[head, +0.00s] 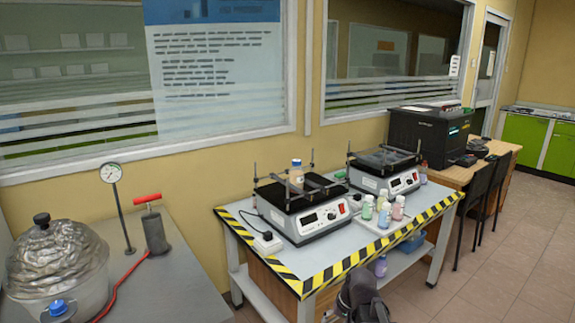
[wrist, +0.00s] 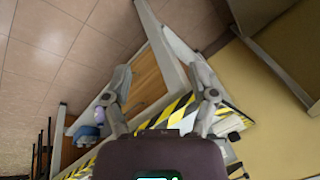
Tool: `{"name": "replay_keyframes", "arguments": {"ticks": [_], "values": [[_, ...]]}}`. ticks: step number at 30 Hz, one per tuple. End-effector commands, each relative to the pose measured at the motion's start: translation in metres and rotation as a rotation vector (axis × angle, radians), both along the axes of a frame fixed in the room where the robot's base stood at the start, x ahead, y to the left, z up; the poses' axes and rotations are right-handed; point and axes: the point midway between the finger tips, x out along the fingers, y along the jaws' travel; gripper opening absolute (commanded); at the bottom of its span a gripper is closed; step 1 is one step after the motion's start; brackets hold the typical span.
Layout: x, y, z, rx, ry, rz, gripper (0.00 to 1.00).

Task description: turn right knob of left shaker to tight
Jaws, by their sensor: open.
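The left shaker (head: 318,220) stands on the striped table in the head view, a white box with a black top platform, upright posts and clamp bars. Any knobs on the clamp bars are too small to tell apart. My gripper shows at the bottom of the head view, low in front of the table. In the wrist view my gripper (wrist: 163,88) is open, with nothing between its fingers.
The table (head: 285,272) has a yellow-black edge. The right shaker (head: 402,182) stands behind, with several small bottles (head: 384,215) on a tray in front. A blue tub (head: 411,243) and purple bottle (head: 380,267) are on the lower shelf. A bench with a glass vessel (head: 60,262) is left.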

Motion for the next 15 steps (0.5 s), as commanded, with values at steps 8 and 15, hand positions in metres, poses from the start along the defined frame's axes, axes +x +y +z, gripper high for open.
{"name": "replay_keyframes", "arguments": {"ticks": [8, 15], "values": [[-0.059, -0.022, -0.007, -0.178, 0.092, 0.064, 0.75], [-0.083, -0.033, 0.001, -0.265, 0.141, 0.088, 0.75]]}}
